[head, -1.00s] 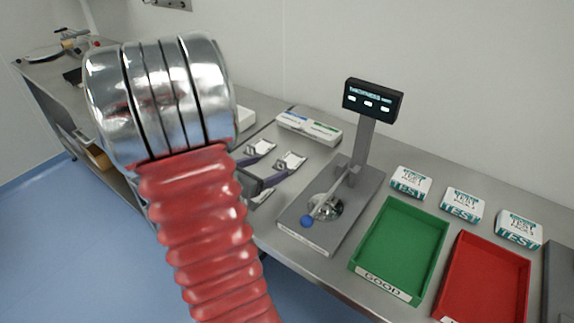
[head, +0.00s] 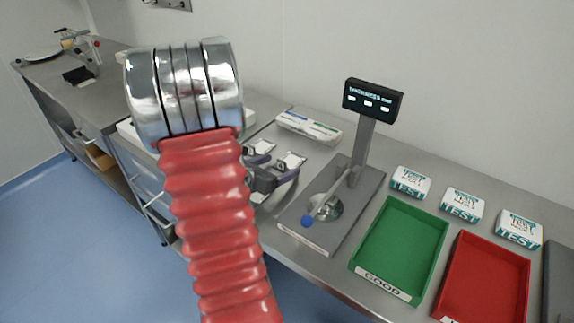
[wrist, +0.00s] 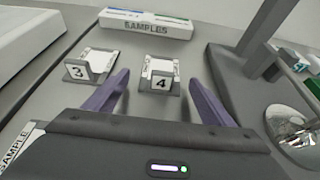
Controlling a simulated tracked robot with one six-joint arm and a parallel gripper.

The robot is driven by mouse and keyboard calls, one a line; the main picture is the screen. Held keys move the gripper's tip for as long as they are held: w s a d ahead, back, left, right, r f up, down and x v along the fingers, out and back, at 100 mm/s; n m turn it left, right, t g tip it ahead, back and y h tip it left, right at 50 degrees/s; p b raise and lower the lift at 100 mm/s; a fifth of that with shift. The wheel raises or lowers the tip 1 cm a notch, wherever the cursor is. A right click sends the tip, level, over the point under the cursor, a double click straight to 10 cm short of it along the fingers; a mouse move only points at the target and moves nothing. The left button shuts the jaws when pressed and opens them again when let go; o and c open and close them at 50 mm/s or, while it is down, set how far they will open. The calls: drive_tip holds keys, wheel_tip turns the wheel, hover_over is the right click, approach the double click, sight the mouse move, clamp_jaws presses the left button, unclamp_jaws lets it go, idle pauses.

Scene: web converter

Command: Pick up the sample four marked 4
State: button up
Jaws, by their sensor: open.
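Sample four (wrist: 160,80) is a small white piece on a grey holder with a label marked 4. In the wrist view it stands beyond and between my two purple fingertips, apart from them. My gripper (wrist: 160,95) is open and empty. In the head view my gripper (head: 283,183) is partly hidden behind my red arm sleeve, close to the sample four holder (head: 290,161). A second holder marked 3 (wrist: 88,66) stands to the left of sample four, outside the left finger.
A box labelled SAMPLES (wrist: 146,24) lies behind the holders. The thickness gauge (head: 362,150) stands to the right, with its metal disc and blue-tipped lever. Green (head: 412,232) and red (head: 520,268) trays and several TEST boxes (head: 411,183) are farther right.

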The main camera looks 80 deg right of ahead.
drive_tip(key=shift+s+d+f, duration=0.2)
drive_tip(key=shift+d+f, duration=0.05)
drive_tip(key=shift+d, duration=0.3)
drive_tip(key=shift+c, duration=0.7)
drive_tip(key=c, duration=1)
drive_tip(key=shift+r, duration=0.15)
drive_tip(key=shift+r, duration=4.85)
